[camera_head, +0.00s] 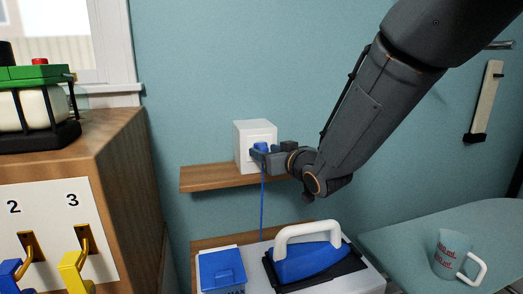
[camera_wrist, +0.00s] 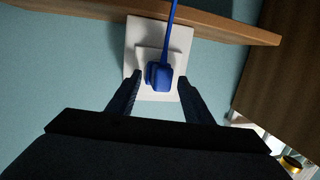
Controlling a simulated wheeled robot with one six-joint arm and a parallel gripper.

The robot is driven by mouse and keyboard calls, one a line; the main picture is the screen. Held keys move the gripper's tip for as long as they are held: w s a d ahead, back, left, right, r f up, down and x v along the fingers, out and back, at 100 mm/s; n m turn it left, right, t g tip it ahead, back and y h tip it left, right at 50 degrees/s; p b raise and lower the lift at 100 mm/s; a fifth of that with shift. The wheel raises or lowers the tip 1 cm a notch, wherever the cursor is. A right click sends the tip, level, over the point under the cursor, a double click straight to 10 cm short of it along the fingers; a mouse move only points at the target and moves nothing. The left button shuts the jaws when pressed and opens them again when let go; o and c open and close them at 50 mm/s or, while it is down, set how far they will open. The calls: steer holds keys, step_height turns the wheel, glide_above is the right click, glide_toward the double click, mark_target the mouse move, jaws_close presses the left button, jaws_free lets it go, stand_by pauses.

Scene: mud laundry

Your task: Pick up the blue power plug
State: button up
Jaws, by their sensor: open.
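The blue power plug (camera_head: 261,147) sits at the front of a white socket box (camera_head: 241,146) on a wooden wall shelf. Its blue cord hangs down past the shelf edge. In the wrist view the plug (camera_wrist: 159,76) lies between and just beyond my two fingertips, against the white socket plate (camera_wrist: 144,38). My gripper (camera_head: 268,157) is at the plug from the right in the head view. In the wrist view my gripper (camera_wrist: 160,88) is open, with one finger on each side of the plug and visible gaps. Part of the plug is hidden by my gripper in the head view.
The wooden shelf (camera_head: 210,178) is close below my gripper. A blue iron with a white handle (camera_head: 307,252) and a blue box (camera_head: 222,270) stand below. A measuring cup (camera_head: 452,256) is on the ironing board (camera_head: 410,240). A wooden cabinet (camera_head: 125,150) is at left.

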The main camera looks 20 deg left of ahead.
jaws_close()
steer(key=shift+r, duration=0.1)
